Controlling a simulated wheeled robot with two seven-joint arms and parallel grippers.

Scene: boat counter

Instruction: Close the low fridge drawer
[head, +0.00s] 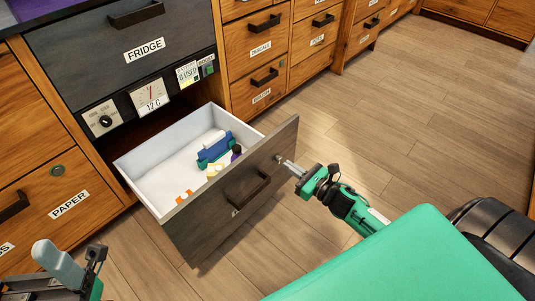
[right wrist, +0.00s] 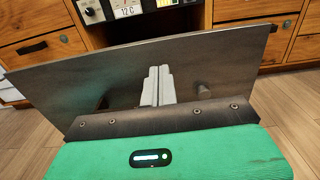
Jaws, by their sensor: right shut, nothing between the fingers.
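The low fridge drawer (head: 226,198) is pulled well out from under the panel labelled FRIDGE. It has a white inside and a dark grey front with a dark bar handle (head: 247,190). My right gripper (head: 279,160) is shut and empty. Its fingertips are at the outer face of the drawer front, near the upper right end and away from the handle; touching or just short, I cannot tell. The right wrist view shows the shut fingers (right wrist: 157,84) pointing at the drawer front (right wrist: 90,82). My left gripper (head: 62,264) is low at the left, apart from the drawer; its finger gap is unclear.
Inside the drawer lie a blue and green item (head: 214,150), a small dark purple item (head: 236,152) and small orange pieces (head: 184,196). The grey fridge front (head: 110,45) is above. Wooden drawers stand on both sides. The wood floor (head: 420,130) is clear at the right.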

